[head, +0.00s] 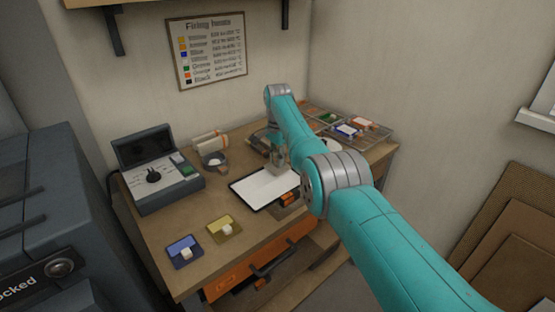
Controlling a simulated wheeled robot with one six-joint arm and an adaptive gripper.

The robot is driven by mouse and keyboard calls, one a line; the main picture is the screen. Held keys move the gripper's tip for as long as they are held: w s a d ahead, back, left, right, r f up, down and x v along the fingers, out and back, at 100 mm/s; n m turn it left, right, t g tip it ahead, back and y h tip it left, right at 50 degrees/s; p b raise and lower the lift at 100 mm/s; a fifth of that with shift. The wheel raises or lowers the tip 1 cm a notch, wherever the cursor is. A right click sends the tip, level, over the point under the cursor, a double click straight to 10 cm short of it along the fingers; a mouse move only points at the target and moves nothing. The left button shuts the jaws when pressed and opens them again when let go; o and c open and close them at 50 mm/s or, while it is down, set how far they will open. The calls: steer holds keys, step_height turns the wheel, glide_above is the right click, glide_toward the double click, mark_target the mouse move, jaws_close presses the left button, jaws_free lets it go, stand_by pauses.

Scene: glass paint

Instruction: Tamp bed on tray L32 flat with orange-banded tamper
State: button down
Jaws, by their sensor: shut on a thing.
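A tray with a pale, flat-looking bed and a dark rim (236,187) lies on the workbench, left of and below my gripper in the picture. No label can be read on it. My gripper (276,158) is over the tray's far right part, small and partly hidden by my arm. It is shut on a greyish tool, seemingly the tamper (275,169), low over or touching the bed; I cannot tell which. I cannot make out a band on it. A small orange and dark object (289,198) sits at the tray's front right, partly behind my arm.
A control box (155,180) with a raised lid stands at the left. A blue card (185,251) and a yellow card (223,229) lie at the bench's front. Racks with coloured items (348,130) stand at the back right. A pale roll holder (210,145) stands behind the tray.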

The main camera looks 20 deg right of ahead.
mark_target(277, 151)
steer(key=shift+r, duration=2)
